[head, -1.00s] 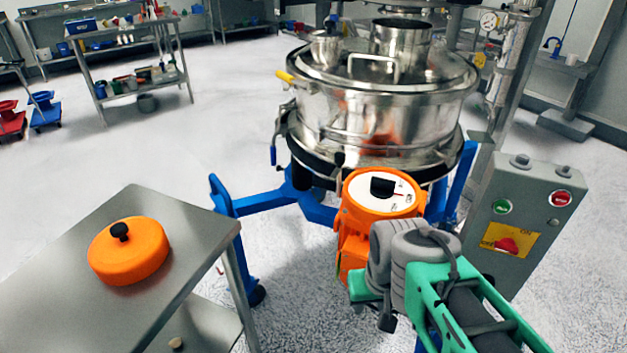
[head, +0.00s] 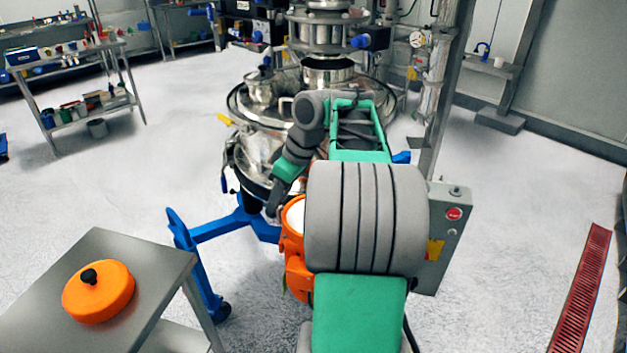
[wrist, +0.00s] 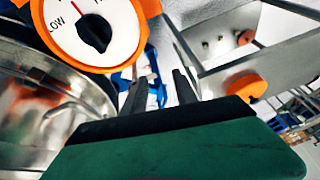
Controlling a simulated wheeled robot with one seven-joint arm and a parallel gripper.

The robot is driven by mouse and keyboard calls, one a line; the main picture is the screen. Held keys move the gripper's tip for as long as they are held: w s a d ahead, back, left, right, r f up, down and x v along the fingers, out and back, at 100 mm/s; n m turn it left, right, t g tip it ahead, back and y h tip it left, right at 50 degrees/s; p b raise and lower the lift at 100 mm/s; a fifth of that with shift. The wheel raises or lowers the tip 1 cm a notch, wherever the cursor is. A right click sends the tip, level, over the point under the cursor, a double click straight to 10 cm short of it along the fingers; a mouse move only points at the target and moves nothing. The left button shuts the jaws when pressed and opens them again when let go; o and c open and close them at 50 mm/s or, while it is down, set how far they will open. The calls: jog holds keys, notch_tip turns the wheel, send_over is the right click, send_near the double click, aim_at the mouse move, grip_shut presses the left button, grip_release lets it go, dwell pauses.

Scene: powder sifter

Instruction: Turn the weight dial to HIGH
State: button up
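In the head view my arm hides most of the dial; only a strip of white face (head: 295,214) and orange housing (head: 297,278) show. My gripper (wrist: 158,85) is open and empty, its two dark fingers apart, to the lower right of the knob in the wrist view and not touching it.
A steel sifter drum (head: 245,108) on a blue frame (head: 215,230) stands behind the dial. A steel table (head: 150,275) with an orange lid (head: 98,292) is at left. A grey control box (head: 452,215) is at right. Open floor lies further right.

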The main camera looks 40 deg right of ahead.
jog(key=s+d+n, duration=0.2)
jog(key=s+d, duration=0.3)
jog(key=d, duration=0.7)
jog(key=b+x, duration=0.1)
jog(key=x, duration=0.1)
jog(key=b+x, duration=0.1)
jog(key=x, duration=0.1)
jog(key=b+x, duration=0.1)
jog(key=x, duration=0.2)
jog(key=shift+w+r+b, duration=0.15)
jog(key=shift+w+b, duration=0.15)
jog(key=shift+b, duration=0.05)
jog(key=shift+w+f, duration=0.2)
jog(key=shift+f, duration=0.1)
grip_shut()
